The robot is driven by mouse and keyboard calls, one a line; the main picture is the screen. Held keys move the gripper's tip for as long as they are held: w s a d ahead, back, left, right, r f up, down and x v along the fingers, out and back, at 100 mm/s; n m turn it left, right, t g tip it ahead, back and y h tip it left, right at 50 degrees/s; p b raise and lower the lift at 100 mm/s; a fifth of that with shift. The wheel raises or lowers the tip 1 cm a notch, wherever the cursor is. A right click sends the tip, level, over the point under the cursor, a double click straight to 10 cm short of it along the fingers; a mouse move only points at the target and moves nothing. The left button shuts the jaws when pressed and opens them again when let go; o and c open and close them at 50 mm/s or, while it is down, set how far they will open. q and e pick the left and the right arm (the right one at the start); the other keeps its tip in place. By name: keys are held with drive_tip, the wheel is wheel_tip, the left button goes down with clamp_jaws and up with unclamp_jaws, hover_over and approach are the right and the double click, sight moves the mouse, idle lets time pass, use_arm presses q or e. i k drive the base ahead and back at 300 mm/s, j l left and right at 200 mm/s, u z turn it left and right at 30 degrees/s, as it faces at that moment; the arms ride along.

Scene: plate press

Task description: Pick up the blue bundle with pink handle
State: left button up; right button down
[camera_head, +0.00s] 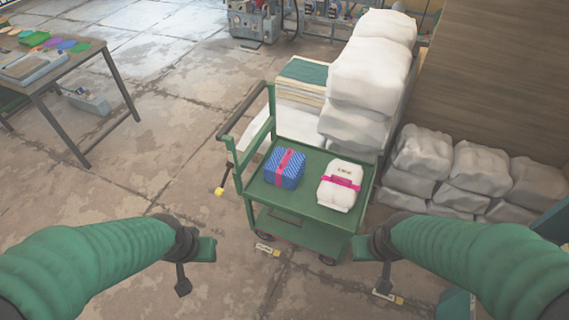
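The blue bundle (274,166) has a light pattern and a pink band with a pink handle on top. It sits on the left part of the top shelf of a green cart (308,211), in the middle of the head view. My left gripper (197,262) is low and left of the cart, apart from the bundle. My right gripper (372,262) is low and right, near the cart's front right corner, also apart from the bundle. Nothing shows held in either one. Their finger opening is not clear from this angle.
A white bundle with a pink band (338,196) sits right of the blue one. White sacks (368,75) are stacked behind the cart, and grey sacks (455,170) lie right. A table (62,75) stands at upper left. The floor left of the cart is mostly clear.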

sight(284, 168)
drive_tip(key=i+z, duration=0.1)
drive_tip(key=i, duration=0.55)
drive_tip(key=i+j+z, duration=0.1)
drive_tip(key=i, duration=0.55)
drive_tip(key=z, duration=1.15)
drive_tip(key=j, duration=0.1)
